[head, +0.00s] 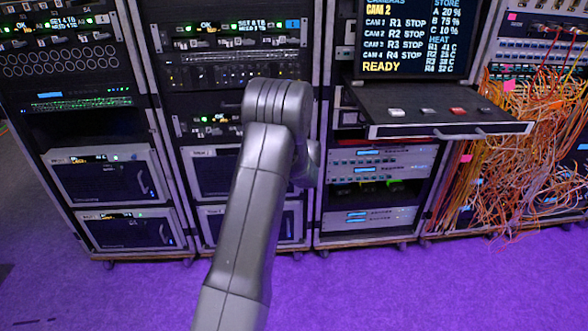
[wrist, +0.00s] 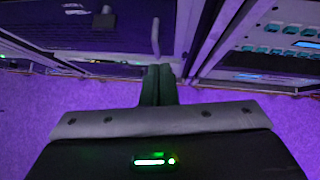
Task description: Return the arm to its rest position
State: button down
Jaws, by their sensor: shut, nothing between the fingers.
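My arm (head: 252,190) rises from the bottom of the head view to an elbow in front of the second rack from the left. In the head view my gripper is hidden behind the arm. In the wrist view my gripper (wrist: 158,72) shows as two dark fingers side by side, pressed together, with nothing between them. The fingers point toward the lower part of a rack. A vertical handle (wrist: 155,37) on a dark panel appears just beyond the fingertips; I cannot tell the distance between them.
Several wheeled racks stand in a row, with a monitor (head: 408,38) and a pull-out shelf (head: 440,100) with buttons right of the arm. Orange cables (head: 510,150) hang at the far right. The purple floor (head: 400,290) in front is clear.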

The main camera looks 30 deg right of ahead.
jog(key=shift+v, duration=1.35)
jog(key=shift+a, duration=0.15)
